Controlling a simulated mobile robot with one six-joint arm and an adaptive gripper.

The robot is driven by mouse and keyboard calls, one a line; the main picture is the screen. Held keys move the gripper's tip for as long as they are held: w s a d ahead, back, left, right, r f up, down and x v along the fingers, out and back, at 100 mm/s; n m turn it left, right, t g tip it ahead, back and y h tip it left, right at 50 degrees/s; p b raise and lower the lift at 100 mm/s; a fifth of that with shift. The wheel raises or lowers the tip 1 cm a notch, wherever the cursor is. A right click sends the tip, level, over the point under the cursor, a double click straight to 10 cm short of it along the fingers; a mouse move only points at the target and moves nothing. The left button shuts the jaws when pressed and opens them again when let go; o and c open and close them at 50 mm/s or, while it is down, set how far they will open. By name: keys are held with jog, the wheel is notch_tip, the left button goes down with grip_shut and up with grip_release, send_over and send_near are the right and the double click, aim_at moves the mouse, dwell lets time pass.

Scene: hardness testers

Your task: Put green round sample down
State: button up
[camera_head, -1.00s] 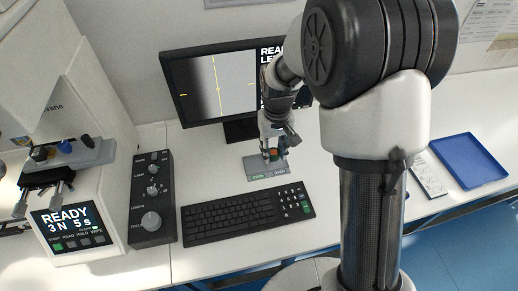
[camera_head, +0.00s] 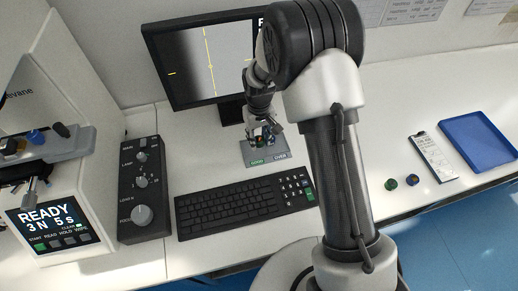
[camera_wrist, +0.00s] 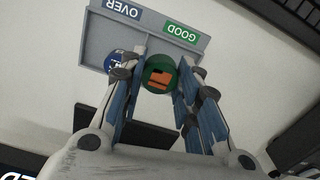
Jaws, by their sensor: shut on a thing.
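The green round sample (camera_wrist: 160,88) has an orange mark on its face and sits between my gripper's fingertips (camera_wrist: 162,66) in the wrist view. My gripper (camera_head: 263,141) is shut on it, over the small grey two-part tray (camera_head: 246,153) in front of the monitor. In the wrist view the tray (camera_wrist: 97,40) has a green GOOD label and a dark OVER label. The sample is on the GOOD side, close to the divider. I cannot tell whether it touches the tray floor. A blue round sample (camera_wrist: 114,62) lies in the OVER side, partly behind a finger.
The keyboard (camera_head: 240,205) lies just in front of the tray, with the monitor (camera_head: 205,62) behind. A knob box (camera_head: 143,190) and a tester (camera_head: 50,190) stand left. Another green round piece (camera_head: 391,184), a dark one (camera_head: 412,179), a clipboard (camera_head: 433,157) and a blue tray (camera_head: 480,140) are right.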

aim_at(259, 154)
notch_tip(259, 154, down, 6)
jog(key=shift+r+b, duration=0.25)
jog(key=shift+b, duration=0.5)
jog(key=shift+r, duration=0.1)
jog(key=shift+s+d+f+b, duration=0.1)
jog(key=shift+s+f+b, duration=0.3)
jog(key=shift+f, duration=0.3)
jog(key=o, duration=0.6)
jog(key=shift+o, duration=1.1)
jog(key=shift+w+f, duration=0.1)
jog(key=shift+w, duration=0.1)
